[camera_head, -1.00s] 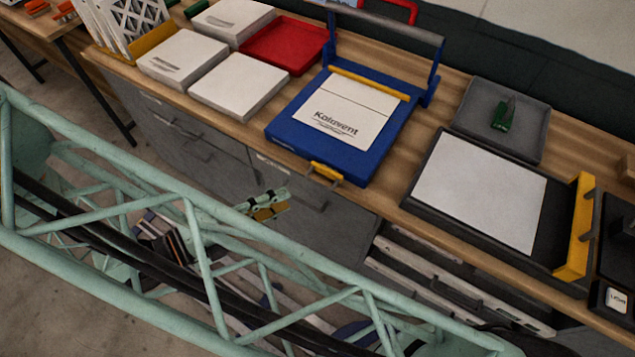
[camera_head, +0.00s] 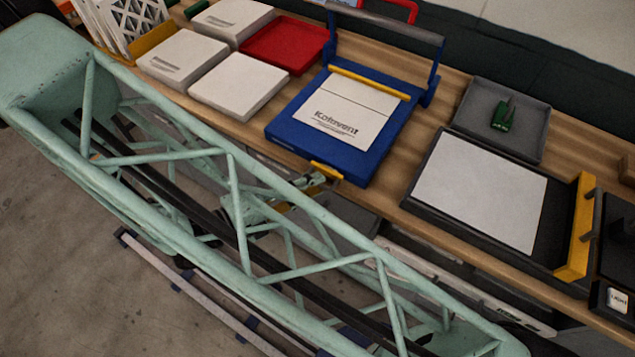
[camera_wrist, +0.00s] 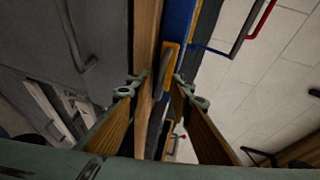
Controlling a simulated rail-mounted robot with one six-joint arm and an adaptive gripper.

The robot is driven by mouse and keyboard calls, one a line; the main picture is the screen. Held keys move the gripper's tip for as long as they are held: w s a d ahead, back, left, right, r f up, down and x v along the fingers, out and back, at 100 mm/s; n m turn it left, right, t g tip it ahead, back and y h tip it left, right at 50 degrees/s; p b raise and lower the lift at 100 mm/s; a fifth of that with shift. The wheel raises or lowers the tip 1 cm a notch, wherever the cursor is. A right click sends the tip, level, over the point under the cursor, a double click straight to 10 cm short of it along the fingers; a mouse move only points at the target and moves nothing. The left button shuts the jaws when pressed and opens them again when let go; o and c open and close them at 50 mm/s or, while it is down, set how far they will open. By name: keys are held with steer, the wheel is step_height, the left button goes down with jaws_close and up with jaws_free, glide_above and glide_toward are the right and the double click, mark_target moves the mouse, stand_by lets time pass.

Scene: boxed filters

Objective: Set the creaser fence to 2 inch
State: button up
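The blue creaser (camera_head: 285,130) stands on the wooden bench with a printed white sheet (camera_head: 345,112) under its yellow crossbar (camera_head: 368,83). A yellow tab (camera_head: 327,169) sits at its front edge; I cannot tell any scale setting. My gripper (camera_head: 318,180) is at the bench's front edge, close to this tab, partly hidden by my arm. In the wrist view my gripper (camera_wrist: 159,90) is open, its two fingers apart. The yellow tab (camera_wrist: 170,55) and a grey plate lie in line with the gap between the fingertips; contact cannot be told.
White boxes (camera_head: 238,85) and a red tray (camera_head: 285,45) lie left of the creaser. A black board (camera_head: 430,195) with a white sheet and a yellow bar (camera_head: 578,225) stands to its right. A grey tray (camera_head: 530,145) holds a green item (camera_head: 503,115). Drawers are below the bench.

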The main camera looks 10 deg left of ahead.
steer(key=shift+x, duration=0.85)
steer(key=shift+c, duration=0.2)
jaws_close()
